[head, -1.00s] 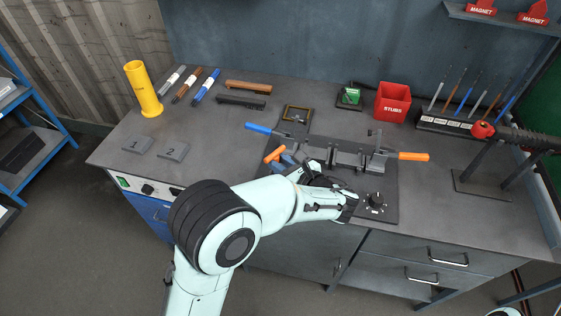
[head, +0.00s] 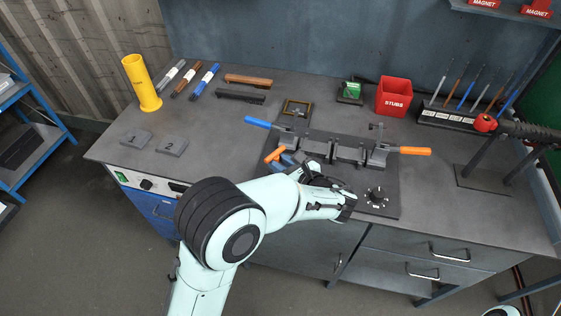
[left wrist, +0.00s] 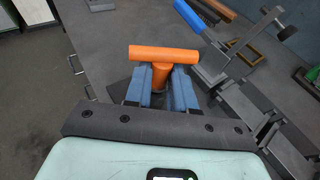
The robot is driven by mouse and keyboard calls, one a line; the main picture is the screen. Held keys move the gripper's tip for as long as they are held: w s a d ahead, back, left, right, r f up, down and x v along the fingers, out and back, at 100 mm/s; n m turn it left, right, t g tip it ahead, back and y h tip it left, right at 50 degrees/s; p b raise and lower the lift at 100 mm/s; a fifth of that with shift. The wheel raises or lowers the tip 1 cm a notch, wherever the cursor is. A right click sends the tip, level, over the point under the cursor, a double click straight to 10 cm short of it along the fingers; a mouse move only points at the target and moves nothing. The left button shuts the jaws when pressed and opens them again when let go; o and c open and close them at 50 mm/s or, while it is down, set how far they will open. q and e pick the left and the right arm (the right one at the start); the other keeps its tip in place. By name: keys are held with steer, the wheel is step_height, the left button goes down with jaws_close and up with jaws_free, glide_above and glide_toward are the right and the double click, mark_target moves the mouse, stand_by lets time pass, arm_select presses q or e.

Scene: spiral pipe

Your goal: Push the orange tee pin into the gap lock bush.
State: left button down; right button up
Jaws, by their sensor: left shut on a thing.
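The orange tee pin (left wrist: 163,54) has a cylindrical crossbar and a short stem. In the left wrist view its stem sits between the blue-grey fingers of my left gripper (left wrist: 161,92), which is shut on it, crossbar beyond the fingertips. In the head view the tee pin (head: 275,155) shows at the front left of the fixture (head: 345,151), beside my left gripper (head: 287,159). I cannot make out the gap lock bush; the pin's lower end and what lies under it are hidden by the gripper. My right gripper is not in view.
The fixture carries a blue handle (head: 257,122) at left and an orange handle (head: 414,151) at right. A dial (head: 376,195) is at its front right. A red stubs bin (head: 394,97) and a yellow tube (head: 141,84) stand farther back.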

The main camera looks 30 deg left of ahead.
arm_select(q)
steer(key=shift+f, duration=0.5)
steer(key=c, duration=0.9)
jaws_free()
steer(key=shift+o, duration=0.2)
steer(key=shift+d, duration=0.1)
steer(key=v, duration=1.3)
steer(key=shift+d, duration=0.15)
